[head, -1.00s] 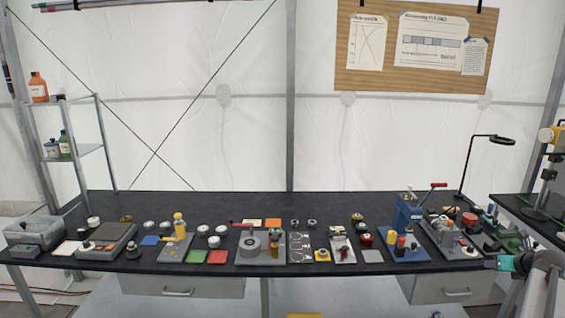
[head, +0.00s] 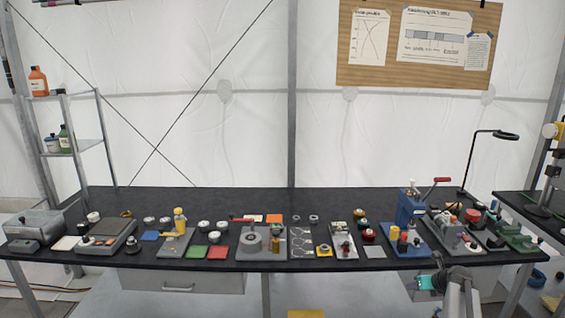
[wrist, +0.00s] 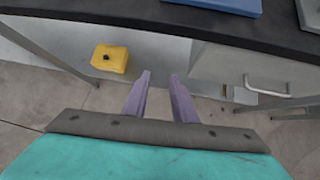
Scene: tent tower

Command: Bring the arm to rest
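My gripper (head: 413,285) is low at the right in the head view, in front of the bench's front edge and below its top. In the wrist view my gripper (wrist: 157,95) shows two purple fingers, apart, with nothing between them. It touches nothing that I can see. My arm comes up from the bottom right of the head view.
The black bench (head: 330,205) carries several tools and coloured pads along its front. A drawer (wrist: 245,80) with a metal handle hangs under the bench, right of my fingers. A yellow box (wrist: 110,62) lies below, to the left. The floor between is clear.

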